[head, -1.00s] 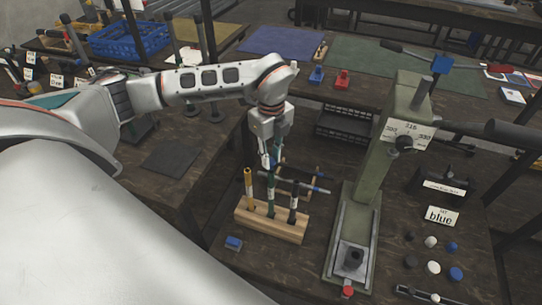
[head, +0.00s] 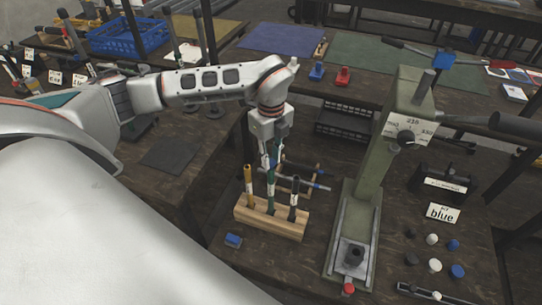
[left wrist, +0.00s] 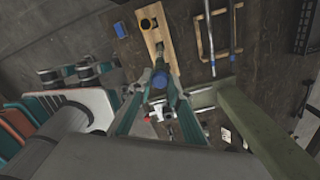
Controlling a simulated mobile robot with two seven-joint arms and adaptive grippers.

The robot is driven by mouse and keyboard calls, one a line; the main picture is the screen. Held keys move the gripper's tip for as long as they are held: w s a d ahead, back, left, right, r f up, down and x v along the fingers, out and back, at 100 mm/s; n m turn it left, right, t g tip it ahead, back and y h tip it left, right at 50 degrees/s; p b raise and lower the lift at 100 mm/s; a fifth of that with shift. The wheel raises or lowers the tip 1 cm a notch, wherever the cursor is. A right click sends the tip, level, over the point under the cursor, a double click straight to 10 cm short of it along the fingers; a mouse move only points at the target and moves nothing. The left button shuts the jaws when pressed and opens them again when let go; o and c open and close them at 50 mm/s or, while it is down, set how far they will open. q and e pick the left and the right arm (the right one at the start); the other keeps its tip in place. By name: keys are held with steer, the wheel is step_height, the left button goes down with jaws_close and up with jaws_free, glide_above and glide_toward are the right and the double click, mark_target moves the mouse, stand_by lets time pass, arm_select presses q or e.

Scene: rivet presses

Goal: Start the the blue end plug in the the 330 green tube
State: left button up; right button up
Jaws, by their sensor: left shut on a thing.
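The wooden block (head: 262,220) on the bench holds three upright tubes. The green tube (head: 271,196) stands in its middle, between a yellow tube (head: 248,185) and a dark, white-ringed tube (head: 293,198). My left gripper (head: 271,163) points down right above the green tube. In the left wrist view, the fingertips close around a round blue end plug (left wrist: 160,79), in line with the tube. Whether the plug touches or enters the tube's mouth is hidden by the fingers. My right gripper is not in view.
The green press (head: 367,195) stands to the right of the block. A small rack with rods (head: 298,178) is close behind it. A small blue block (head: 233,241) lies in front. Loose caps (head: 435,265) lie at right by the "blue" card (head: 442,213).

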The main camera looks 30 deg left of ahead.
mark_target(271, 160)
arm_select(q)
steer(key=shift+f, duration=0.25)
steer(key=o, duration=0.8)
step_height(271, 160, up, 12)
steer(key=shift+r, duration=0.1)
stand_by(0.3)
